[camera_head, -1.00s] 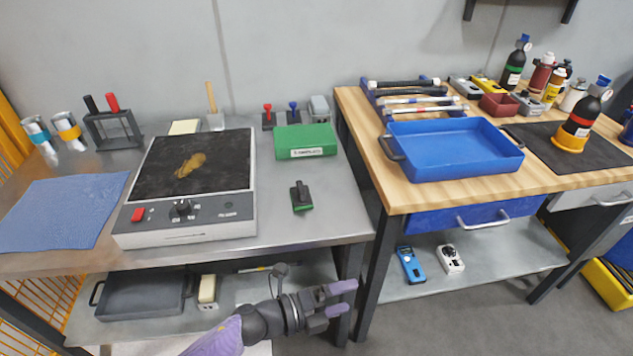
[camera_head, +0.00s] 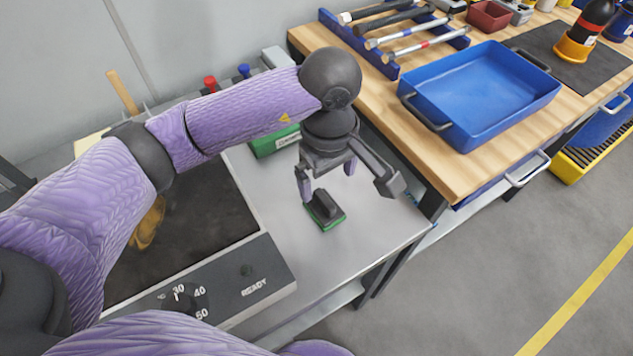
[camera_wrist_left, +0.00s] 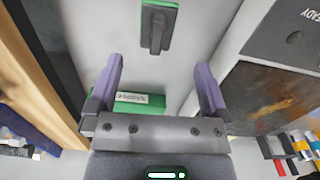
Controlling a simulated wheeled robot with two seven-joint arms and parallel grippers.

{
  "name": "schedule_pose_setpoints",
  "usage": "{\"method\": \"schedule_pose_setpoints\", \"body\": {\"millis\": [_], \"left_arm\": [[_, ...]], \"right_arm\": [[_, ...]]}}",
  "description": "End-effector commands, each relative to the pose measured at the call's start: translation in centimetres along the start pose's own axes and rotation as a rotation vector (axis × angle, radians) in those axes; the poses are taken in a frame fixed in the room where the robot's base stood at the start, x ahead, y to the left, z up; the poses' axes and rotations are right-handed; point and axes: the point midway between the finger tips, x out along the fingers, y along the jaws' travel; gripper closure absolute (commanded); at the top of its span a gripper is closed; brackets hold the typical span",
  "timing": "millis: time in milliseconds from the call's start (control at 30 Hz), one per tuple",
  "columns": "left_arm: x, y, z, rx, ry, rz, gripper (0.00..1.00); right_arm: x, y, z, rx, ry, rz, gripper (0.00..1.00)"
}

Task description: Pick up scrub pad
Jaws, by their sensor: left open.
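The scrub pad (camera_head: 325,211) is a small green pad with a black handle block on top. It lies flat on the grey metal bench, right of the hot plate. My left gripper (camera_head: 328,180) is open and empty, close above and behind the pad, its purple fingers spread. In the left wrist view the scrub pad (camera_wrist_left: 158,26) lies ahead of the fingertips, between their lines, and the left gripper (camera_wrist_left: 160,72) holds nothing. Whether a fingertip touches the pad is not clear. My right gripper is out of view.
The hot plate (camera_head: 262,274) stands just left of the pad, partly hidden by my arm. A green box (camera_head: 272,142) lies behind. A wooden table with a blue tray (camera_head: 485,95) is at the right. Bench around the pad is clear.

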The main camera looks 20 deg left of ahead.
Motion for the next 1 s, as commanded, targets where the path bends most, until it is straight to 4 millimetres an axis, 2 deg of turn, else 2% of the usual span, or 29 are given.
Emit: {"method": "schedule_pose_setpoints", "body": {"millis": [67, 167, 400, 500, 600, 800, 867, 1000], "left_arm": [[0.2, -0.1, -0.3, 0.011, 0.026, -0.002, 0.0], [1.6, -0.1, -0.4, 0.013, 0.03, -0.005, 0.0], [7.3, 0.1, -0.9, 0.01, 0.024, -0.006, 0.0], [9.1, 0.2, -1.2, 0.01, 0.024, -0.006, 0.0], [9.9, 0.2, -1.2, 0.01, 0.025, -0.003, 0.0], [9.7, 0.2, -1.2, 0.01, 0.027, -0.001, 0.0], [9.7, 0.2, -1.2, 0.01, 0.027, -0.001, 0.11], [9.7, 0.2, -1.2, 0.01, 0.026, -0.001, 0.4]], "right_arm": [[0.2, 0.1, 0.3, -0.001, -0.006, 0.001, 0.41], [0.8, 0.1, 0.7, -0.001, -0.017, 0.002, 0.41], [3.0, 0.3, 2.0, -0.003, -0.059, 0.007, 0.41], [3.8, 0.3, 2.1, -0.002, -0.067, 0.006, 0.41], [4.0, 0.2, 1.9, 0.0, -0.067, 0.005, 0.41], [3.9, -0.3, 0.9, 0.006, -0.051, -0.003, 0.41], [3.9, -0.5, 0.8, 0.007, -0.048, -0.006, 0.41], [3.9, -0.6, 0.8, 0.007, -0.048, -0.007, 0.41]]}}
